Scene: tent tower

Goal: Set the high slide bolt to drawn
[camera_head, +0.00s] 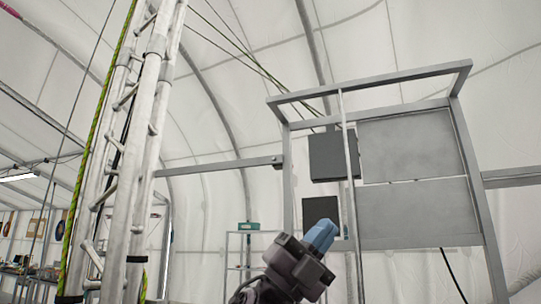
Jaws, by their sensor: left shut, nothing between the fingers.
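I cannot make out the high slide bolt for certain. A small dark fitting (277,161) sits where a horizontal grey bar (215,167) meets the left post of a metal frame (287,190); it is too small to tell what it is. My left gripper (321,234) is at the lower middle, its blue fingers together and pointing up. It is below the fitting and a little to its right, and appears in front of a lower dark panel (313,208), partly covering it. My right gripper is not in view.
A lattice tower (150,100) with a green rope (88,150) stands at left. A dark box (325,156), a thin upright pole (350,170) and grey panels (415,145) are on the right-hand frame. A shelf rack (248,240) stands behind.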

